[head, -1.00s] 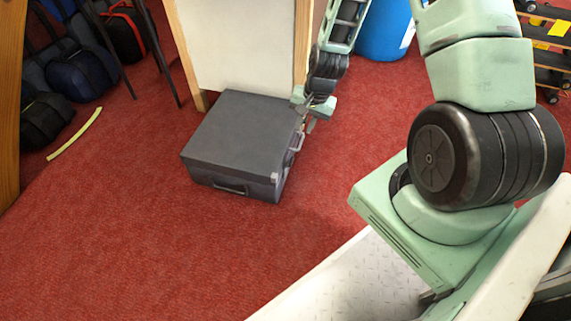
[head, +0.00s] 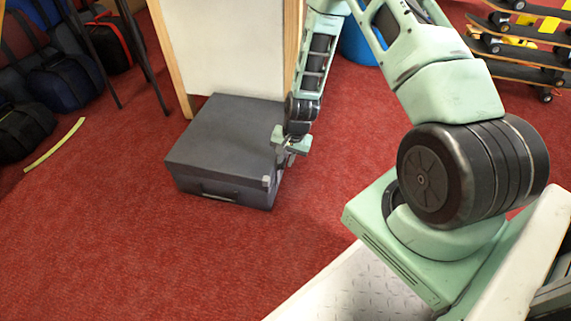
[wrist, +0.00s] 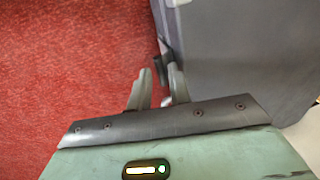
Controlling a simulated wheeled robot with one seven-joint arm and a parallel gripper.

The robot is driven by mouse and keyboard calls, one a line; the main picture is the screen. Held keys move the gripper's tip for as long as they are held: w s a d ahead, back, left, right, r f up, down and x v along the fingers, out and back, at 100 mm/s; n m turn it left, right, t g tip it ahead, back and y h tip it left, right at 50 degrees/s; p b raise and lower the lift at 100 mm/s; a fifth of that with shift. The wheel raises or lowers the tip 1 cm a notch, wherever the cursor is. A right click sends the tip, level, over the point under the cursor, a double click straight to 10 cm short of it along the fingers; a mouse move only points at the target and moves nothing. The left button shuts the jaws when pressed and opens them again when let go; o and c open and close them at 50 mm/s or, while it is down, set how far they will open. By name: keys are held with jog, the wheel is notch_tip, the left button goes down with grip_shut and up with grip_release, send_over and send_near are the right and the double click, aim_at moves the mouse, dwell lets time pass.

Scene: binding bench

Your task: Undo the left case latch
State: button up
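The dark grey case (head: 225,135) lies closed and flat on the red carpet; in the wrist view its lid (wrist: 245,55) fills the right side. A pale latch (head: 267,182) shows at its near right corner; a small pale fitting (wrist: 175,3) also shows at the top edge of the wrist view. My gripper (head: 288,153) is at the case's right side, hiding part of it. In the wrist view my gripper (wrist: 159,70) has its fingers apart, with a dark piece (wrist: 162,62) on the case's side at their tips. I cannot tell if they touch it.
A white panel with wooden posts (head: 225,45) stands right behind the case. Bags (head: 65,80) and a yellow strip (head: 55,145) lie at the left. A skateboard rack (head: 520,45) is at the back right. Carpet in front of the case is clear.

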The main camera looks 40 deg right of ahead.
jog(key=shift+f, duration=0.4)
grip_shut()
